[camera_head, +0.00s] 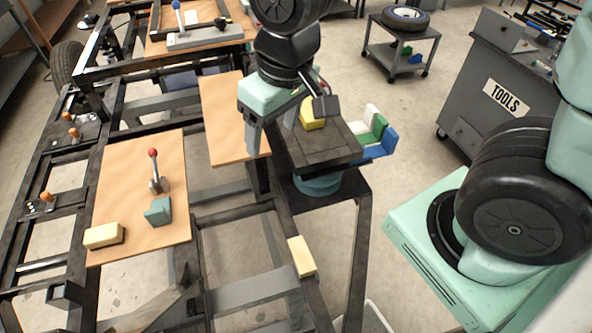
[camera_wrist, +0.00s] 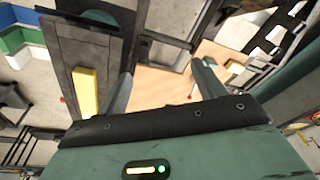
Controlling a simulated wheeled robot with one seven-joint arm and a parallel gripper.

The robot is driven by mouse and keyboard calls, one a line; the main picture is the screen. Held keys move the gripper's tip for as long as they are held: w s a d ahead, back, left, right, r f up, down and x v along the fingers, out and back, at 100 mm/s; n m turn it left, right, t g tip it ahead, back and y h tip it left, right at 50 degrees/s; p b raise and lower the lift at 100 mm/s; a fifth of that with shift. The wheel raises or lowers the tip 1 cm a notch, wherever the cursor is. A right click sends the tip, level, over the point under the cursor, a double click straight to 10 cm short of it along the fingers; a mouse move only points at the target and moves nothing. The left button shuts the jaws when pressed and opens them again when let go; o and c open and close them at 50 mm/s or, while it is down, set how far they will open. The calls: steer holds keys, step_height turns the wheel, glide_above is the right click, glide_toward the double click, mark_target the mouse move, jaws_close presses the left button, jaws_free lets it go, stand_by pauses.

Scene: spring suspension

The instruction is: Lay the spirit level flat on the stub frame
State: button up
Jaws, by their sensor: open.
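A yellow block (camera_head: 312,113) lies on the dark flat top (camera_head: 325,148) of a stand. It also shows in the wrist view (camera_wrist: 86,92), at the left. No vial is visible on it, so I cannot tell for sure whether it is the spirit level. A black metal frame (camera_head: 240,295), seemingly the stub frame, spans the left and middle of the head view with wooden boards on it. My gripper (camera_head: 289,122) is open, above the stand's left edge. In the wrist view my open fingers (camera_wrist: 161,76) have a board behind them, and the yellow block is outside the left finger.
Cream blocks lie on the near board (camera_head: 104,236) and a frame rail (camera_head: 302,256). A red-knobbed lever (camera_head: 154,172) and a teal block (camera_head: 158,212) stand on that board. White, green and blue bins (camera_head: 378,140) adjoin the stand. A tool cabinet (camera_head: 497,100) is behind right.

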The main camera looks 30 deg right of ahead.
steer(key=s+a+n+g, duration=0.1)
steer(key=s+a+n, duration=0.1)
steer(key=s, duration=0.9)
steer(key=shift+s+a+r+n+g+h, duration=0.2)
steer(key=shift+a+r+n+g+h, duration=0.15)
steer(key=shift+n, duration=0.45)
steer(key=shift+d, duration=0.1)
